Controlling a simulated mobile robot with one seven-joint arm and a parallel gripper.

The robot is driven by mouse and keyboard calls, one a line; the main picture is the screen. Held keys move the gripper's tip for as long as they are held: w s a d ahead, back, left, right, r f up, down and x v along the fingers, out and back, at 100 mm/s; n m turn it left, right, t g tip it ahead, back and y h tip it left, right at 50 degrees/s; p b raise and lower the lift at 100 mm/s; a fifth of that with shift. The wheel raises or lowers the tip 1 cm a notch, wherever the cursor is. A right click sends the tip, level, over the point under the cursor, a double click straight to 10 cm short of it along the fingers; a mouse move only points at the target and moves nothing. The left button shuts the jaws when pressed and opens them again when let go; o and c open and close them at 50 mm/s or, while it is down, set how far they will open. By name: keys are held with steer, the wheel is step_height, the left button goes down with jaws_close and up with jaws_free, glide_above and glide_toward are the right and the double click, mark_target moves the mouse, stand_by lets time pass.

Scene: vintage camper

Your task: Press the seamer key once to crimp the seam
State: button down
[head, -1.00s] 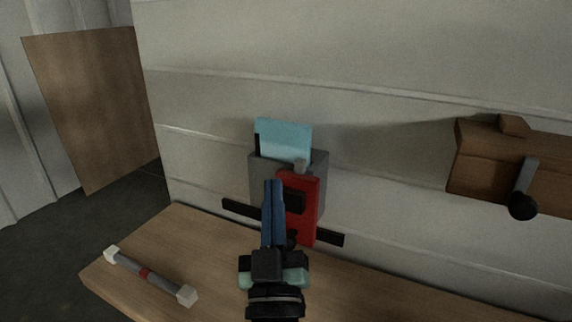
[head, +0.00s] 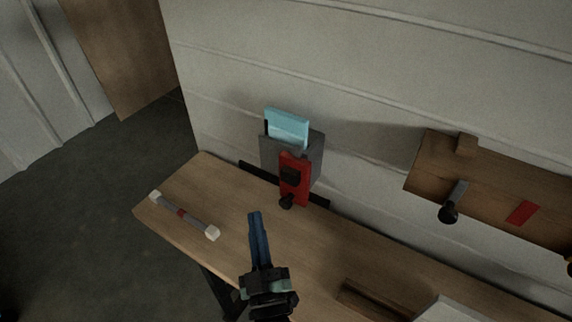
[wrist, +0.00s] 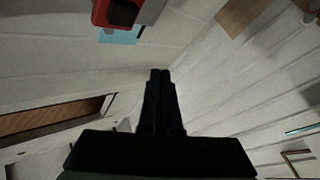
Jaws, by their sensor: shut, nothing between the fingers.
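What looks like the seamer is a grey box (head: 313,155) against the wall at the back of the bench. A light-blue plate (head: 288,128) stands up from its top. In the wrist view the red piece (wrist: 100,12) is cut off at the top, left of the fingers (wrist: 160,73).
A wooden wall board (head: 490,190) with a black-knobbed lever (head: 449,212) and red patch is at right. A brown tray-like item (head: 375,300) lies at lower right.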

mark_target(284, 176)
steer(key=shift+s+f, duration=0.1)
stand_by(0.3)
steer(key=w+d, duration=0.5)
steer(key=w, duration=0.2)
stand_by(0.3)
steer(key=shift+w+d, duration=0.1)
steer(key=shift+w, duration=0.1)
stand_by(1.8)
steer(key=shift+w+d, duration=0.2)
steer(key=shift+w, duration=0.05)
steer(key=shift+w+d, duration=0.4)
steer(key=shift+w, duration=0.1)
stand_by(1.2)
steer(key=shift+s+a, duration=0.65)
steer(key=shift+s, duration=0.2)
